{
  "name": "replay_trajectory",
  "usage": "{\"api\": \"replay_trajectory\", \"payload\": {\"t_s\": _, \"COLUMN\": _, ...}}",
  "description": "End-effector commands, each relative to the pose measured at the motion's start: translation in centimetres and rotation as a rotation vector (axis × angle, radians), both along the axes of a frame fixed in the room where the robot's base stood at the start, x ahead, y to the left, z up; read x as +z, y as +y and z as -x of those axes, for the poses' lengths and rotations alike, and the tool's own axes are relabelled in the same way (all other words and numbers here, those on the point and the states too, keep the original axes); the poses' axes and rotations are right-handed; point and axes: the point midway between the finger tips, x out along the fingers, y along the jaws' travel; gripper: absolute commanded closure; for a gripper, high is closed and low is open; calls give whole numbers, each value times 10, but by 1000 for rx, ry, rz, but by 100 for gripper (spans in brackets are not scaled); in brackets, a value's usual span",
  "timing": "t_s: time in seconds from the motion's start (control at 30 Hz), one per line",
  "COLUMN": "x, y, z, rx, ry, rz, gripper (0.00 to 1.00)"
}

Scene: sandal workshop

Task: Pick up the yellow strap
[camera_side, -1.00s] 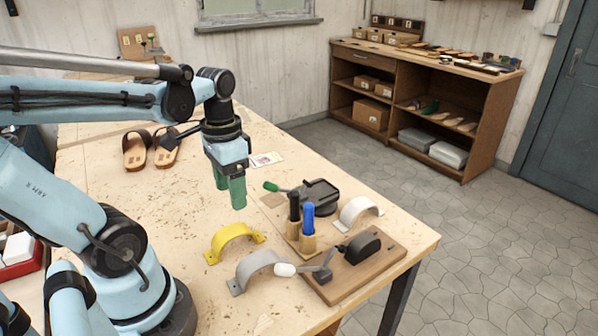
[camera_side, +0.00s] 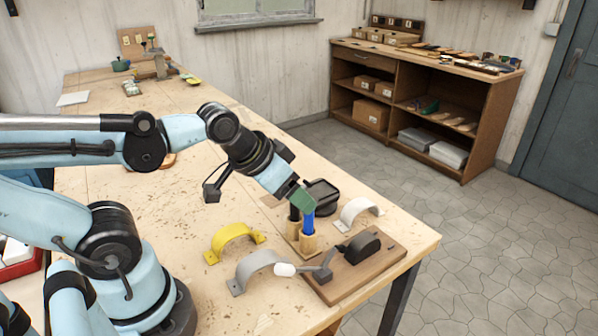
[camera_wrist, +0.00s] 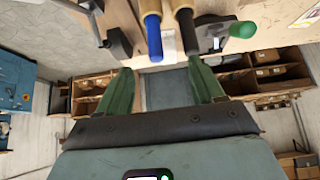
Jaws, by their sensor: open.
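The yellow strap (camera_side: 233,230) stands as an arch on the wooden workbench, left of the grey strap in the side view. Nothing touches it from above. My gripper (camera_side: 304,203) is to the right of the yellow strap and higher, in front of the upright blue-handled tool (camera_side: 307,225) in that view. In the wrist view my gripper (camera_wrist: 161,68) has its two green fingers wide apart with nothing between them. The yellow strap does not show in the wrist view.
A grey strap (camera_side: 258,263) and a white strap (camera_side: 357,208) stand nearby. A wooden board (camera_side: 365,278) carries a dark lever device. Blue and black handles (camera_wrist: 186,30) stand close beyond my fingers. The bench left of the yellow strap is clear.

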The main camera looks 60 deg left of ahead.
Motion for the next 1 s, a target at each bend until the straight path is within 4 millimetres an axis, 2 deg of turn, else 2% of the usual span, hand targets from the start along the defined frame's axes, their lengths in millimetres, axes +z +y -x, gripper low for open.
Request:
{"api": "replay_trajectory", "payload": {"t_s": 0.13, "x": 0, "y": 1, "z": 0, "rx": 1, "ry": 1, "rz": -1, "gripper": 33}}
{"api": "replay_trajectory", "payload": {"t_s": 0.3, "x": 0, "y": 1, "z": 0, "rx": 1, "ry": 3, "rz": -1, "gripper": 7}}
{"api": "replay_trajectory", "payload": {"t_s": 0.37, "x": 0, "y": 1, "z": 0, "rx": 1, "ry": 3, "rz": -2, "gripper": 0}}
{"api": "replay_trajectory", "payload": {"t_s": 0.57, "x": 0, "y": 1, "z": 0, "rx": 5, "ry": 5, "rz": 0, "gripper": 0}}
{"api": "replay_trajectory", "payload": {"t_s": 0.67, "x": -1, "y": 7, "z": 2, "rx": 61, "ry": 29, "rz": 27, "gripper": 0}}
{"api": "replay_trajectory", "payload": {"t_s": 0.77, "x": -4, "y": 20, "z": 10, "rx": 216, "ry": 95, "rz": 97, "gripper": 0}}
{"api": "replay_trajectory", "payload": {"t_s": 1.0, "x": -9, "y": 63, "z": 47, "rx": 869, "ry": 326, "rz": 338, "gripper": 0}}
